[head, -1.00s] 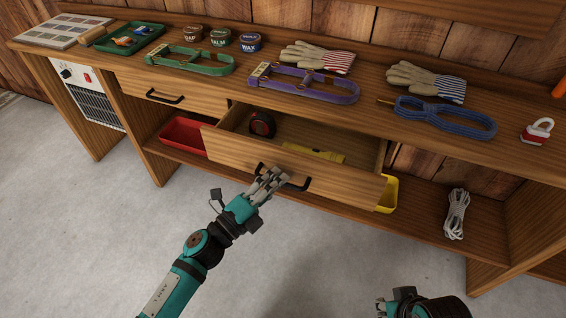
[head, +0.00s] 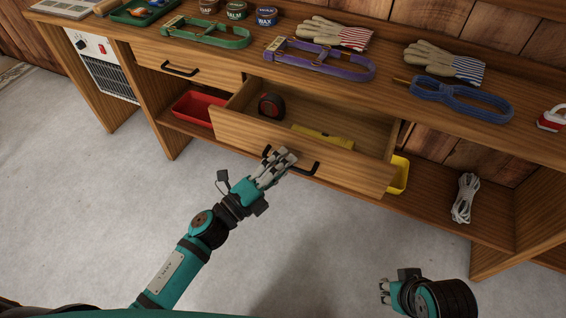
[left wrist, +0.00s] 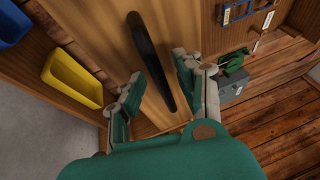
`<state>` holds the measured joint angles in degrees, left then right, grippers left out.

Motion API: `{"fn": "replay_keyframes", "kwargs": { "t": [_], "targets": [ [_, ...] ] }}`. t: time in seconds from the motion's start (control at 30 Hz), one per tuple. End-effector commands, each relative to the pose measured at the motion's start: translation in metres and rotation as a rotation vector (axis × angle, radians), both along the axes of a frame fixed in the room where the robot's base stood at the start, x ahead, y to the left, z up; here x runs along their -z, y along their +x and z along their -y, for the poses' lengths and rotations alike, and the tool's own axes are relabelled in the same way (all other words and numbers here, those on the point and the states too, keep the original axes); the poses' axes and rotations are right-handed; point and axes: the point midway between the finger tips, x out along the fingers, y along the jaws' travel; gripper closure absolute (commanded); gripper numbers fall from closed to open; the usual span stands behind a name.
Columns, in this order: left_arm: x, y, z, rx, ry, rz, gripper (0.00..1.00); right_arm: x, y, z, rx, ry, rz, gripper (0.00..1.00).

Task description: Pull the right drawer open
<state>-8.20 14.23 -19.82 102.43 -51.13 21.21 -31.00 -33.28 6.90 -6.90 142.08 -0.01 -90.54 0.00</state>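The right drawer (head: 350,172) stands pulled out below the bench top, with a black tape measure (head: 271,106) and a yellow flashlight (head: 322,137) inside. Its dark handle (head: 303,168) is on the front; it also shows in the left wrist view (left wrist: 150,58). My left gripper (head: 279,157) is at the left part of this handle. In the left wrist view its fingers (left wrist: 158,88) are apart, with the handle between them and gaps visible. The left drawer (head: 185,77) is shut. My right gripper (head: 384,291) is low in the head view, away from the drawers; its opening is unclear.
A red bin (head: 193,108) and a yellow bin (head: 398,175) are on the lower shelf, with a white rope (head: 465,198) to the right. Halters, gloves and tins stand on the bench top (head: 395,95). The floor in front is clear.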

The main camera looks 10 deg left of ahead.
Motion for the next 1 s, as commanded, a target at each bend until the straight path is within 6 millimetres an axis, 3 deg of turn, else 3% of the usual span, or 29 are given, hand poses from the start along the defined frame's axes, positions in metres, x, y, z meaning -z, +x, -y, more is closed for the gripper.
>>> {"fn": "replay_keyframes", "kwargs": {
  "t": [0.27,0.7,1.0],
  "targets": [
    [0.001,-0.004,-0.004,0.0,-0.001,-0.001,0.66,-0.001,0.001,0.0,0.002,0.001,0.004,1.0],
    [0.016,-0.068,-0.058,-0.001,0.0,-0.004,0.66,0.0,0.0,0.0,0.001,0.001,0.002,1.0],
    [0.02,-0.089,-0.077,0.0,-0.001,0.001,0.66,0.0,0.0,0.0,0.0,0.0,0.001,1.0]
  ]
}}
